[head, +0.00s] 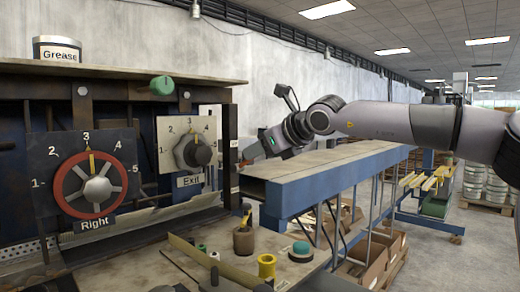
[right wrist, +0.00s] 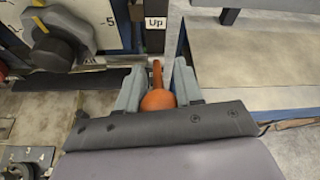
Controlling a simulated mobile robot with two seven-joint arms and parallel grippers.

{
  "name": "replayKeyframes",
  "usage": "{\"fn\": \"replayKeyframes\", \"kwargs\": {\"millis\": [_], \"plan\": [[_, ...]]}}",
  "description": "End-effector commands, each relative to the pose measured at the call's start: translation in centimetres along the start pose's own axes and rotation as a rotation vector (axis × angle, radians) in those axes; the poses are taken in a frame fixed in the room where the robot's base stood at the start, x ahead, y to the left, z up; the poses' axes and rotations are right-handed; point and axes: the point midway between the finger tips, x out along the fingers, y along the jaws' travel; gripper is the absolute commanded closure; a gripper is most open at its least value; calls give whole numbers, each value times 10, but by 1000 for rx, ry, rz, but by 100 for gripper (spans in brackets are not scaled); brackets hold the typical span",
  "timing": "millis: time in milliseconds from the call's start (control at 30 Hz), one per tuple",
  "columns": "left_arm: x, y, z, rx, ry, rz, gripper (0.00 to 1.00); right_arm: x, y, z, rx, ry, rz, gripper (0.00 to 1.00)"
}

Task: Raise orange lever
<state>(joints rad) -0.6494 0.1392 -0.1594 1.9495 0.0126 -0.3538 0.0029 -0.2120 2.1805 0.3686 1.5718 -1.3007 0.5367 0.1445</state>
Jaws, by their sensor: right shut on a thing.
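The orange lever (right wrist: 158,98) has a round knob and shows in the right wrist view between the two grey fingers of my right gripper (right wrist: 156,84). The gripper is shut on it, just below the "Up" label (right wrist: 156,23). In the head view my right gripper (head: 254,156) reaches in from the right, beside the machine's side edge and above the end of the blue-sided table. My left gripper is not in view.
The machine panel carries a red-rimmed "Right" dial (head: 96,187) and a grey "Exit" dial (head: 193,152). A "Grease" can (head: 57,49) stands on top. The long blue-sided table (head: 330,168) lies below my right arm. Buttons and knobs, including a green-topped one (head: 301,250), are in front.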

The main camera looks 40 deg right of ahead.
Motion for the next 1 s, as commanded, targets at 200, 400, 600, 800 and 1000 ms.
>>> {"fn": "replayKeyframes", "kwargs": {"millis": [200, 400, 600, 800, 1000], "plan": [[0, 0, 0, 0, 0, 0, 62, 0, 0, 1, 0, -4, 1, 55], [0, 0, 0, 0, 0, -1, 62, 0, 0, 0, 0, -1, 1, 42], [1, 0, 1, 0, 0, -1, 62, -2, 0, 0, 0, 1, 0, 42], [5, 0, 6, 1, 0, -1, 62, -17, 0, -1, 0, -3, 0, 42], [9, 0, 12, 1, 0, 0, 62, -42, 0, -1, 1, -4, 1, 42]]}}
